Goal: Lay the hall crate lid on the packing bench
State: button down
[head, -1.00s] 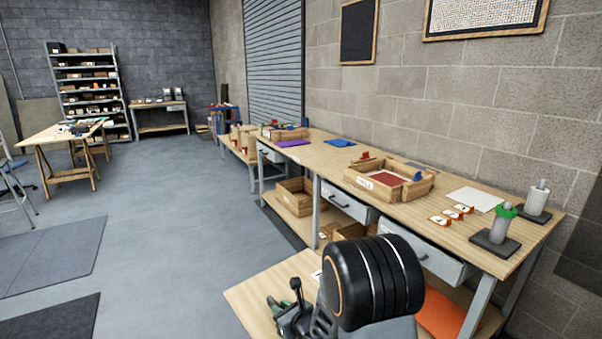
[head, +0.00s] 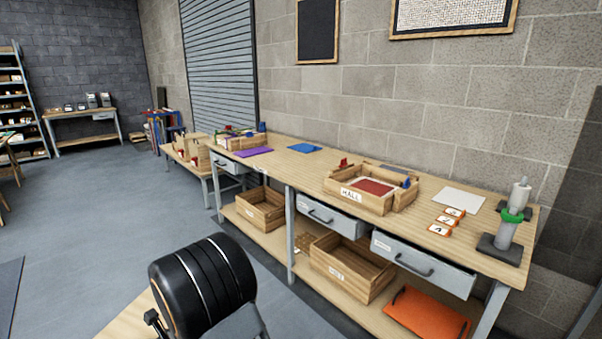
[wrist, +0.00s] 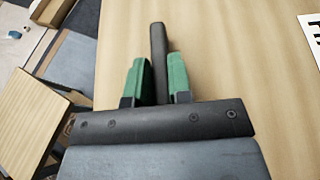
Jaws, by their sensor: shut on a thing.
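My gripper (wrist: 158,85), with green finger pads, is shut on the dark bar handle of a flat wooden lid (wrist: 225,60). A white label with black letters, cut off by the frame, shows at the lid's right. In the head view the lid (head: 122,320) shows only in part at the lower left, and my arm hides most of the gripper. The long packing bench (head: 285,163) stands against the wall, beyond and right of the lid. The open crate marked HALL (head: 345,199) stands on it, with a dark red panel inside. The lid is apart from the bench.
The top between blue sheet and HALL crate is bare.

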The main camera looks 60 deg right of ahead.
aim_at(307, 169)
jog(key=z, duration=0.5)
jog(key=i, duration=0.9)
jog(key=z, duration=0.85)
